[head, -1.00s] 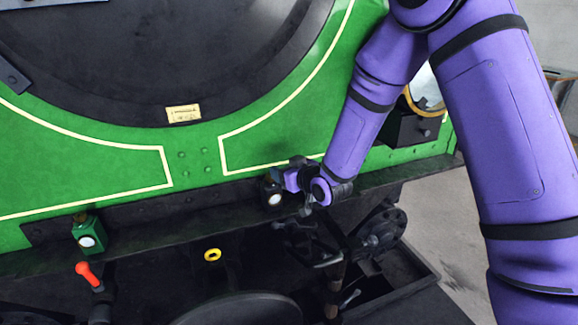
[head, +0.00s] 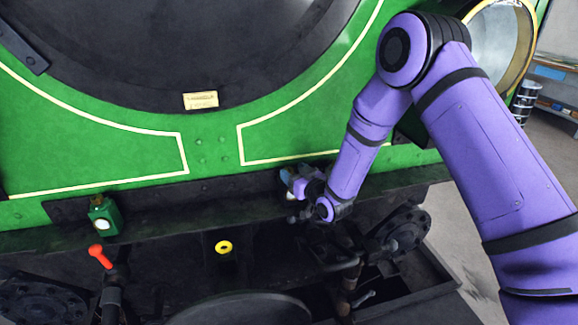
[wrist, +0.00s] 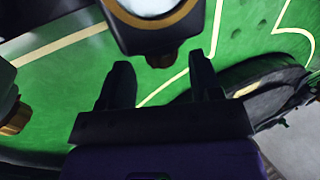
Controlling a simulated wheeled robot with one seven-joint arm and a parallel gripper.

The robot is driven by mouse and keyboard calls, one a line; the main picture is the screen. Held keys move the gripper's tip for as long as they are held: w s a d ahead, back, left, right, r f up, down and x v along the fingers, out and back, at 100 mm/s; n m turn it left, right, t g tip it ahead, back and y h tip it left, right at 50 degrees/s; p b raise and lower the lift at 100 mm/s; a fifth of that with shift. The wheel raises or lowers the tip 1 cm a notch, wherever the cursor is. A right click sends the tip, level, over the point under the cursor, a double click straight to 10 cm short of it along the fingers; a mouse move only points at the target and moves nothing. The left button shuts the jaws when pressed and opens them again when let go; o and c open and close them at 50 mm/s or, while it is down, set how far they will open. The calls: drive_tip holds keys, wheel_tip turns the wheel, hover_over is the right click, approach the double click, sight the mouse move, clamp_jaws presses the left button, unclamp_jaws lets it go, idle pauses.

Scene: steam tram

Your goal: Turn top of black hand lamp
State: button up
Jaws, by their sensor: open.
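The black hand lamp (wrist: 133,38) stands at the top of the wrist view, with a white lens (wrist: 152,6) in a brass-coloured ring. Its narrow dark top (wrist: 160,58) points down the picture. My gripper (wrist: 160,63) is open, with one finger on each side of that top and gaps visible between. I cannot tell whether either finger touches it. In the head view, my gripper (head: 303,183) is at the lamp on the dark ledge and hides most of it; only a bit of the lamp (head: 284,178) shows.
A green hand lamp (head: 104,216) stands on the ledge to the left, near a red-handled lever (head: 100,257). A yellow ring (head: 223,247) sits below. A large brass-rimmed headlamp (head: 497,40) is behind my arm. Another dark brass-tipped part (wrist: 14,118) shows at the wrist view's left.

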drive_tip(key=shift+x, duration=2.35)
drive_tip(key=shift+s, duration=0.1)
drive_tip(key=c, duration=0.9)
